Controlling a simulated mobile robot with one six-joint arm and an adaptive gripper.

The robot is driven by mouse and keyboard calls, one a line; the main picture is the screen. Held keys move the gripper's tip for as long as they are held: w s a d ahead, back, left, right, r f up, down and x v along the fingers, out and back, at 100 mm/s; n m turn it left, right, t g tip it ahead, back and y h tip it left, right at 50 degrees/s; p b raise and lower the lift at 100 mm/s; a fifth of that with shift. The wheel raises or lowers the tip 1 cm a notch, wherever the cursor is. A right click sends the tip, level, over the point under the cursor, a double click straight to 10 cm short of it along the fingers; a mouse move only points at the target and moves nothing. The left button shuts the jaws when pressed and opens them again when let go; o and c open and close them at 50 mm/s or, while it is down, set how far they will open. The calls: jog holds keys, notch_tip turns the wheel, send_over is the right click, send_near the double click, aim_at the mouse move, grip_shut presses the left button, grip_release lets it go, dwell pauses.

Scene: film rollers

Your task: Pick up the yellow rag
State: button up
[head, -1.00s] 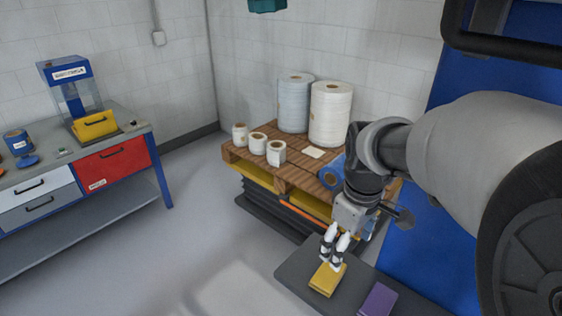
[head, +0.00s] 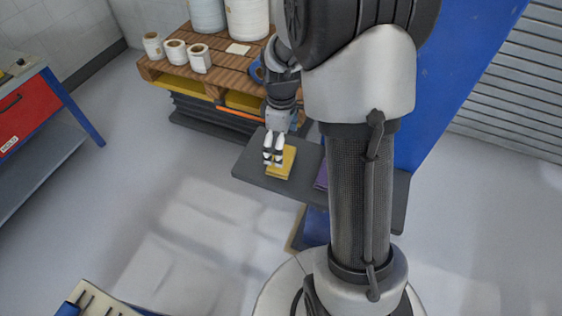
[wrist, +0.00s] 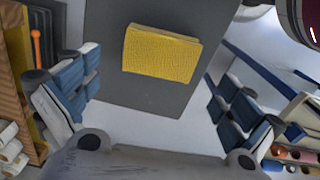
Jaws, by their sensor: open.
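The yellow rag (head: 282,163) lies folded flat on a dark grey shelf (head: 252,168). In the wrist view the rag (wrist: 161,53) lies ahead of the open fingers, near the middle of the picture. My gripper (head: 273,160) is over the left part of the rag in the head view and hides some of it. In the wrist view my gripper (wrist: 155,95) is open and empty, its fingers wide apart to either side. I cannot tell how high the fingertips are above the rag.
A purple folded cloth (head: 321,176) lies on the shelf right of the rag, partly hidden by my arm. A wooden pallet (head: 218,72) with white rolls (head: 199,58) stands behind. A blue panel (head: 455,60) rises at right.

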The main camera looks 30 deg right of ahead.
notch_tip(320, 180, down, 6)
jog(key=shift+f+b, duration=0.15)
jog(key=shift+b, duration=0.7)
jog(key=shift+c, duration=0.4)
jog(key=c, duration=0.8)
